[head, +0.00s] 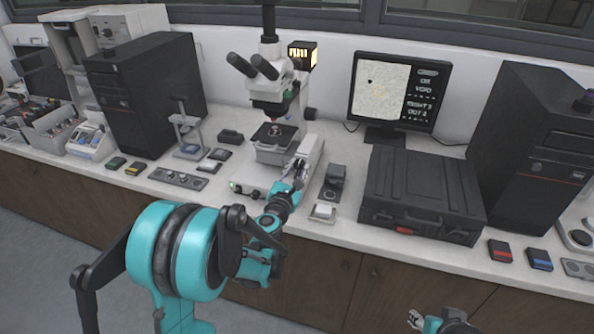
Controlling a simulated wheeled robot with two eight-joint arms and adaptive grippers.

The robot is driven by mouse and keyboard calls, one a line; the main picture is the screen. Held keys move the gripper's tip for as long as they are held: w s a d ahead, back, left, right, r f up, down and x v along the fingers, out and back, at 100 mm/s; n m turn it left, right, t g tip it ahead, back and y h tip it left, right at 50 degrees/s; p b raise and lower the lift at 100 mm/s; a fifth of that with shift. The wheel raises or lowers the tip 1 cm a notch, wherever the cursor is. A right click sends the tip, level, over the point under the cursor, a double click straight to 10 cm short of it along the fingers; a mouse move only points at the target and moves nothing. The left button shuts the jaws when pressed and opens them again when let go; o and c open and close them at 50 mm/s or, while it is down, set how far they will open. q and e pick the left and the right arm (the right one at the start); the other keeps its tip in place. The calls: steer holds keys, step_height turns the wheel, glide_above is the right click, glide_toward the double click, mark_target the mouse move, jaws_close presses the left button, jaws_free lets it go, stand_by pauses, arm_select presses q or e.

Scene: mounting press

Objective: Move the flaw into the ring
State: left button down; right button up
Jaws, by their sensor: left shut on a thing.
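The flaw looks to be a small dark spot (371,82) at the upper left of the pale speckled picture on the monitor (402,92). I cannot make out a ring in that picture at this size. The microscope (273,85) stands left of the monitor, with its stage (275,133) below the lens. My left gripper (301,170) is at the right front of the microscope base, shut on a small part there that its fingers mostly hide, perhaps a stage control. My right gripper (415,319) is low at the bottom edge, away from the bench top; its fingers are too small to judge.
A black case (422,190) lies right of my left gripper, with a small dark device (333,182) between them. Black computer towers (148,92) stand left and right (535,145). Small boxes lie along the bench front.

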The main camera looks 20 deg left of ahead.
arm_select(q)
steer(key=m+b, duration=0.1)
steer(key=m, duration=0.4)
steer(key=shift+m, duration=0.4)
stand_by(0.4)
steer(key=c, duration=1.2)
jaws_free()
steer(key=shift+s, duration=0.1)
steer(key=s, duration=1.2)
steer(key=shift+f, duration=0.15)
steer(key=shift+w, duration=0.1)
steer(key=shift+c, duration=0.4)
